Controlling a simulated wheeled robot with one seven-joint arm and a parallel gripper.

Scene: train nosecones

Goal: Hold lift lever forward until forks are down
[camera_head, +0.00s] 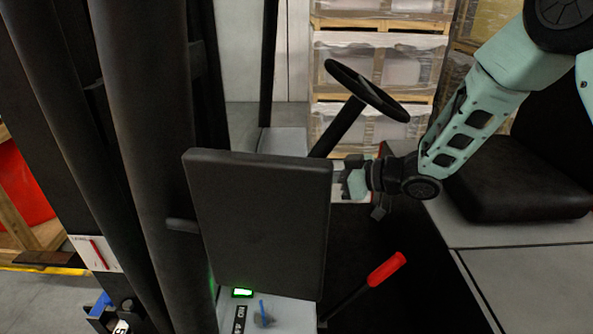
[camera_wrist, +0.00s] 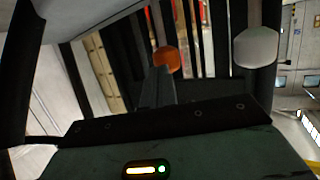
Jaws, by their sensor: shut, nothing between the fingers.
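In the wrist view, an orange rounded knob (camera_wrist: 166,59) stands just beyond the tip of my shut gripper (camera_wrist: 157,78). A pale grey knob (camera_wrist: 256,47) on a dark stalk stands to its right. Neither knob is labelled there, so I cannot tell which is the lift lever, nor whether the fingers touch the orange one. In the head view, my gripper (camera_head: 356,183) reaches in from the right below the steering wheel, its tips partly hidden near the dark upright panel (camera_head: 258,225). A red-handled lever (camera_head: 386,269) slants up below it. The forks are not clearly visible.
The black steering wheel (camera_head: 366,90) stands above my gripper, and the black seat (camera_head: 519,190) lies to the right. Dark mast columns (camera_head: 150,150) fill the left. Wrapped pallets (camera_head: 378,75) stand behind. A white card with a red mark (camera_head: 96,253) sits low left.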

